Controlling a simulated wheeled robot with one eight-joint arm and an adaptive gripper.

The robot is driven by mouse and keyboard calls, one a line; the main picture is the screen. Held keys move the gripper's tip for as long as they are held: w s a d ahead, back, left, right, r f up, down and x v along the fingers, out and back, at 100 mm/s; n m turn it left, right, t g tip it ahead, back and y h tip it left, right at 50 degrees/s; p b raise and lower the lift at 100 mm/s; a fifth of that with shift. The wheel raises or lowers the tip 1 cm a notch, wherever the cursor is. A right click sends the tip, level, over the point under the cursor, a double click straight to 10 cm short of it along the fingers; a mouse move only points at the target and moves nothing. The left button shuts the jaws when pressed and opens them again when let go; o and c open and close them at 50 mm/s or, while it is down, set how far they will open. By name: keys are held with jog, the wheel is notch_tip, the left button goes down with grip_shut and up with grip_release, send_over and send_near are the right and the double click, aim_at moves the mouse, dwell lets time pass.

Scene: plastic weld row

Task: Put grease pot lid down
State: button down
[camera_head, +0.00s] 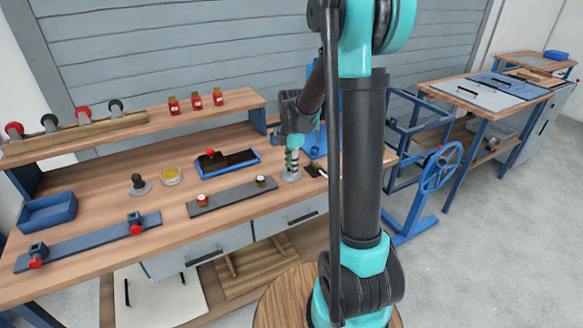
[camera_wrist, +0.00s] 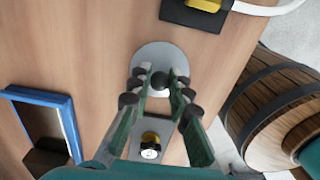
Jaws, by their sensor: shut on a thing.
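The grease pot lid (camera_wrist: 150,57) is a round light-grey disc with a dark ball knob. In the wrist view my gripper (camera_wrist: 160,86) has its fingers closed around the knob. In the head view my gripper (camera_head: 291,158) points down over the disc (camera_head: 290,177), at the right part of the wooden bench. The lid looks level, on or just above the bench top; I cannot tell whether it touches. An open round pot with yellow content (camera_head: 171,176) stands on the left part of the bench, apart from my gripper.
A black-knobbed piece on a grey base (camera_head: 138,185) stands beside the pot. A dark strip (camera_head: 230,196) with two knobs lies left of my gripper. A blue-rimmed tray (camera_head: 228,163) is behind it. A barrel (camera_wrist: 275,105) stands beyond the bench edge.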

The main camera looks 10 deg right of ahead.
jog(key=shift+f, duration=0.1)
jog(key=c, duration=1.4)
grip_release()
notch_tip(320, 180, up, 11)
jog(key=s+d+f+m+t, duration=0.1)
jog(key=s+f+m, duration=0.3)
jog(key=s+m, duration=0.3)
jog(key=s+d+f+m+t, duration=0.1)
jog(key=s+f+m, duration=0.2)
jog(key=s+m, duration=0.4)
jog(key=s+d+f+m+t, duration=0.2)
jog(key=s+f+m, duration=0.2)
jog(key=s+m, duration=0.3)
jog(key=shift+s+f+m, duration=0.3)
jog(key=shift+s+f, duration=0.05)
jog(key=shift+s, duration=0.2)
